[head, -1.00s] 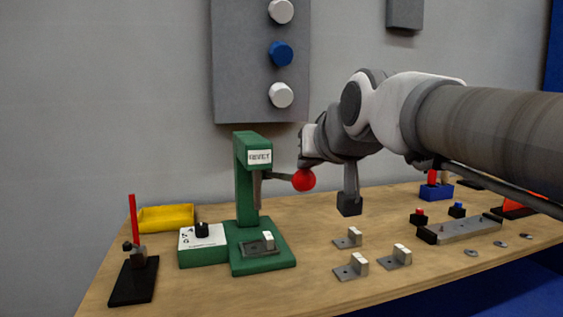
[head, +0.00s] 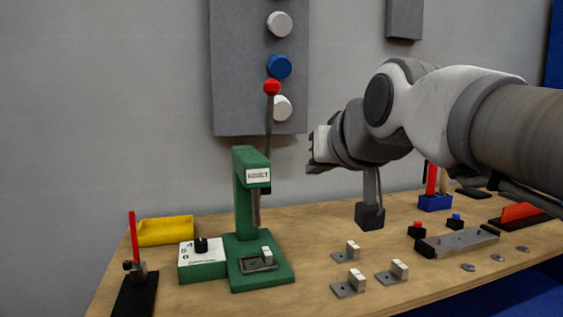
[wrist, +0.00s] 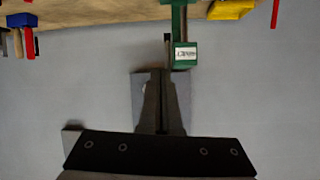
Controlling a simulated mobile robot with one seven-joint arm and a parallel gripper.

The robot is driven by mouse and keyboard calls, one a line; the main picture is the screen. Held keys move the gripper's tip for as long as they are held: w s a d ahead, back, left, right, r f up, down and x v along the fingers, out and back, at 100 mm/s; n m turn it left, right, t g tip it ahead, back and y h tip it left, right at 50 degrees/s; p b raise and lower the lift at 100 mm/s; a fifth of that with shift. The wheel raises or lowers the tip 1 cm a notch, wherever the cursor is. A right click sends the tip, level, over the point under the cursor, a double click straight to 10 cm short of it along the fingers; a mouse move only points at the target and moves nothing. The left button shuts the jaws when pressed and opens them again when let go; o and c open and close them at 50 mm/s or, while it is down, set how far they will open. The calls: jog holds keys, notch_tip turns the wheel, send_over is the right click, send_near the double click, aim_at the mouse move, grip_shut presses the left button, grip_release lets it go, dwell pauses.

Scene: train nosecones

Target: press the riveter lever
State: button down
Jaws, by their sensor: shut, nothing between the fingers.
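The green riveter (head: 244,200) stands on the bench at left centre in the head view, with a label on its head. Its lever (head: 268,130) points almost straight up and ends in a red knob (head: 271,87). A metal bracket with a light block (head: 266,255) sits on the riveter's base. My gripper (head: 312,153) is right of the lever, below the knob's height, apart from both. In the wrist view my gripper's fingers (wrist: 163,75) are together and empty. The riveter head (wrist: 182,45) shows upside down beyond the fingertips; the knob is not visible there.
A control box with a black dial (head: 202,258), a yellow tray (head: 165,231) and a stand with a red rod (head: 133,240) are left of the riveter. Several loose brackets (head: 349,283) lie to its right. A grey wall panel (head: 240,70) with round knobs is behind.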

jog(key=shift+s+d+r, duration=0.15)
jog(key=shift+s, duration=0.5)
jog(key=shift+s+d+r, duration=0.15)
jog(key=shift+s, duration=0.55)
jog(key=shift+s+d+r, duration=0.15)
jog(key=shift+s, duration=0.5)
jog(key=s+d+f+g+h, duration=0.15)
jog(key=s+f, duration=0.25)
jog(key=f, duration=0.4)
jog(key=s+d+f+m+g, duration=0.1)
jog(key=s+d+f+g, duration=0.3)
jog(key=f, duration=0.5)
jog(key=s+d+f+g+h, duration=0.1)
jog(key=s+f, duration=0.4)
jog(key=f, duration=0.3)
notch_tip(320, 180, up, 21)
jog(key=p, duration=2.1)
jog(key=shift+s+d+f, duration=0.15)
jog(key=shift+f, duration=0.05)
